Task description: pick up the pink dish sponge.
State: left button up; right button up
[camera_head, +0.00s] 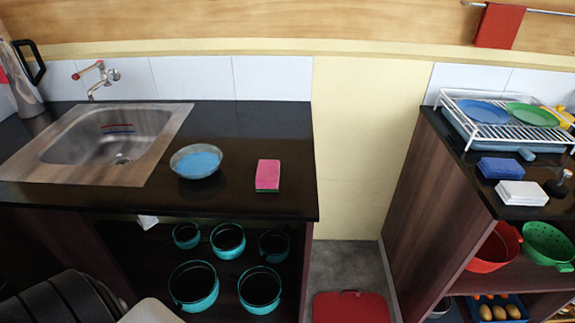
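The pink dish sponge (268,174) lies on the black countertop (240,130), right of a bowl and near the counter's front edge. Its top is pink and a green layer shows along its front side. Nothing touches it. Neither of my grippers can be made out in the head view; only parts of my own body show at the lower left.
A bowl with blue contents (196,161) stands left of the sponge, beside the metal sink (100,140). Several teal pots (194,286) sit on the shelf below. A gap with a red bin (350,307) separates the right counter, which holds a dish rack (470,127) and blue sponge (501,168).

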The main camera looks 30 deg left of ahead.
aim_at(268, 174)
jog(key=i+l+u, duration=0.2)
jog(key=u, duration=0.25)
jog(key=i+l+u, duration=0.25)
jog(key=u, duration=2)
